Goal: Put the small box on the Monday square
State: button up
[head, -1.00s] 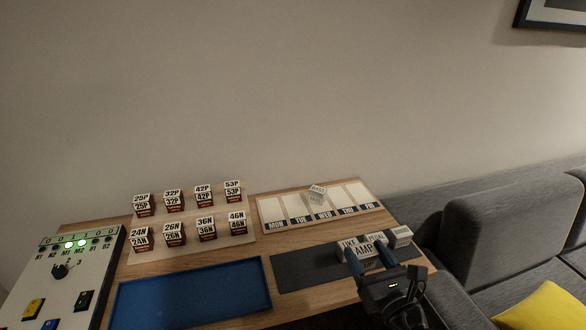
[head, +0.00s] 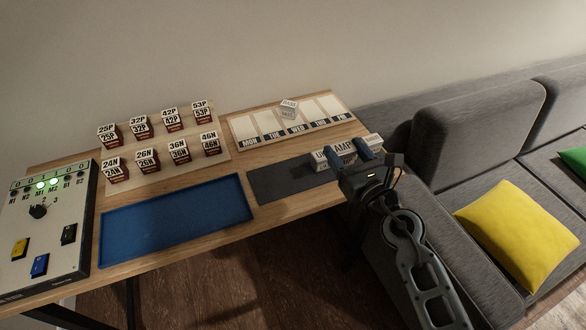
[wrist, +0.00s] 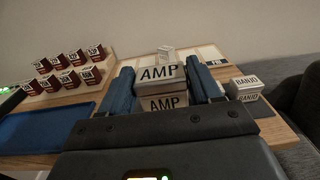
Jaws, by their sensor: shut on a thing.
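My gripper (head: 349,153) is at the right part of the dark grey mat (head: 275,182), its blue fingers on either side of a white box lettered AMP (head: 343,146). In the wrist view the AMP box (wrist: 163,74) fills the space between the fingers; I cannot tell whether it is lifted. A white box that seems to read UKE (head: 321,156) is just left, partly hidden by a finger. A BANJO box (head: 373,141) is to the right. The Monday square (head: 243,127) is bare, at the left end of the weekday board (head: 272,139).
A small white box (head: 288,109) stands on the board around Wednesday. Several numbered boxes stand on a pale board (head: 158,150) at the left. An empty blue tray (head: 175,222) and a control panel (head: 38,235) are nearer. A sofa (head: 465,125) adjoins the right.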

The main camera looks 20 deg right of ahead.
jog(key=w+a+f, duration=0.2)
jog(key=w, duration=0.1)
jog(key=shift+a, duration=0.15)
jog(key=w+a+f+b, duration=0.4)
jog(key=w+f, duration=0.1)
jog(key=shift+a, duration=0.2)
jog(key=shift+w+a+b, duration=0.35)
jog(key=shift+w, duration=0.1)
notch_tip(320, 180, down, 4)
jog(key=b, duration=0.3)
jog(key=shift+r, duration=0.15)
jog(key=shift+f+b, duration=0.25)
jog(key=shift+b, duration=0.25)
jog(key=o, duration=1.1)
jog(key=shift+r, duration=0.1)
